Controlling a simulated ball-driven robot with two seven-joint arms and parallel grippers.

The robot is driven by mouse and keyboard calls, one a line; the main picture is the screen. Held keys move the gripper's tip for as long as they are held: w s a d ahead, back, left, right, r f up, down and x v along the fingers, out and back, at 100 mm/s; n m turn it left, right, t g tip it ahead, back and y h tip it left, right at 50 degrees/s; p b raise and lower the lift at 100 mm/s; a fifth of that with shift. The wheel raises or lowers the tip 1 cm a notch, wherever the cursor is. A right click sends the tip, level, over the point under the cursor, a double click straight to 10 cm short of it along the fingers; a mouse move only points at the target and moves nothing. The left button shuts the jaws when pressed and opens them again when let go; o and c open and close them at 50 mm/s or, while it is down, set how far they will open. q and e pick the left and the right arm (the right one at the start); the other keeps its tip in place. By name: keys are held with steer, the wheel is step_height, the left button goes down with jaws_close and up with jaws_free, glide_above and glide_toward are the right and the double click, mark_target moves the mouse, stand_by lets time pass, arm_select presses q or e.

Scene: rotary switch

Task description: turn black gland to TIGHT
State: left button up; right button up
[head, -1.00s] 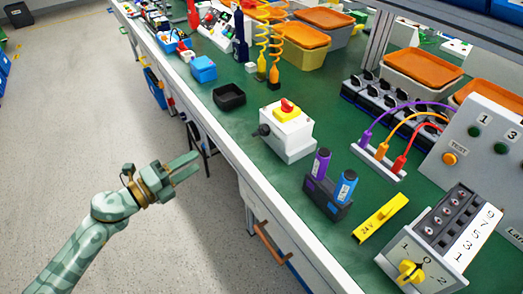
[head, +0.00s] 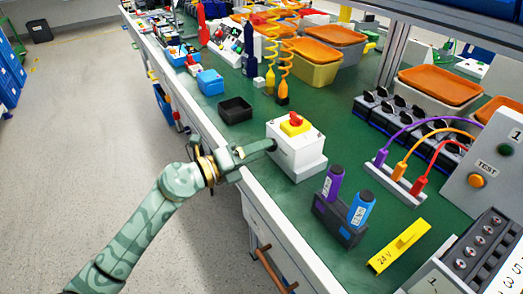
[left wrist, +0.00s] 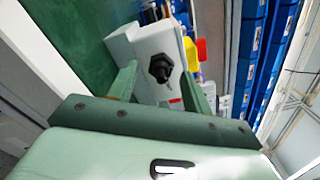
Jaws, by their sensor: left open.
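The black gland (left wrist: 160,68) sticks out of the side of a white switch box (head: 297,150) that carries a red knob on a yellow plate (head: 295,124). In the left wrist view the white box (left wrist: 150,42) lies straight ahead, and the gland shows between my two open fingers, with gaps on both sides. My left gripper (head: 260,154) is open beside the box's left face in the head view. There the finger largely hides the gland. I cannot tell how far the fingertips reach along it. No TIGHT marking is readable. My right gripper is not in view.
A black tray (head: 235,109) and a blue box (head: 210,82) stand behind the switch box. A holder with purple and blue cylinders (head: 340,218) and a yellow 24 V piece (head: 398,246) stand in front. The green bench top (head: 250,136) is bare around the switch box.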

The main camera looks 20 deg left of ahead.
arm_select(q)
steer(key=shift+w+d, duration=0.4)
steer(key=shift+w, duration=0.05)
steer(key=c, duration=1)
steer(key=shift+o, duration=0.2)
